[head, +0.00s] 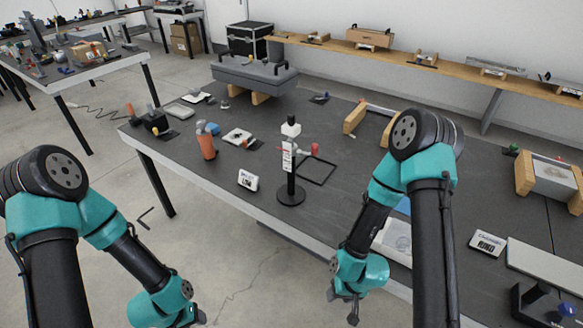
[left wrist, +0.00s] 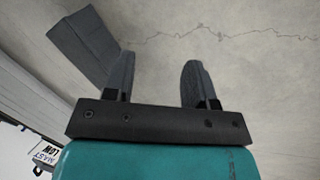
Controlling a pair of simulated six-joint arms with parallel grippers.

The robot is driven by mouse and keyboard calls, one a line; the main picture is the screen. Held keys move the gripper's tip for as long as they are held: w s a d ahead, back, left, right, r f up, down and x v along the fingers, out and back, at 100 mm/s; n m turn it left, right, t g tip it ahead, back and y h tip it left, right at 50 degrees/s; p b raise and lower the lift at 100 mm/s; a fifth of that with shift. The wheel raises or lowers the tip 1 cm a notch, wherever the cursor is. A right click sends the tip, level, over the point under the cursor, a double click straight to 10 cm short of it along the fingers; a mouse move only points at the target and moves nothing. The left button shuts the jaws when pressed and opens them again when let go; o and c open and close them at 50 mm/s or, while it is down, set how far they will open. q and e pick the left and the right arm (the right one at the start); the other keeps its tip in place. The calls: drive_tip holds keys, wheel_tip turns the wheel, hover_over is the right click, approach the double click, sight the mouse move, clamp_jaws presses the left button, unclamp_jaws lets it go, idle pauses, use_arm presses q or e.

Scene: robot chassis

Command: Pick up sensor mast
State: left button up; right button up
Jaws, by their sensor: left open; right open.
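The sensor mast (head: 291,165) stands upright on a round black base near the front edge of the dark table. It has a black pole with a white block on top and a white label strip on its side. My right gripper (head: 345,305) hangs in front of the table, below and to the right of the mast, apart from it, open and empty. My left gripper (left wrist: 158,68) is open and empty above the floor in the left wrist view. In the head view it is low at the bottom edge, well left of the mast.
A small white sign (head: 248,180) stands left of the mast and a black square outline (head: 315,169) lies right of it. An orange holder (head: 206,144) is further left. A grey chassis block (head: 254,75) rests at the back. Wooden blocks (head: 355,118) sit right of centre.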

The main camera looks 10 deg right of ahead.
use_arm(q)
drive_tip(key=shift+o, duration=0.7)
drive_tip(key=shift+w, duration=0.1)
drive_tip(key=m+t+h, duration=0.3)
drive_tip(key=m+t, duration=0.4)
drive_tip(key=t, duration=0.4)
approach(291, 177)
drive_tip(key=d+v, duration=0.1)
drive_tip(key=v, duration=0.5)
drive_tip(key=shift+a, duration=0.15)
drive_tip(key=shift+y, duration=0.3)
drive_tip(key=x, duration=1.2)
drive_tip(key=shift+w, duration=0.1)
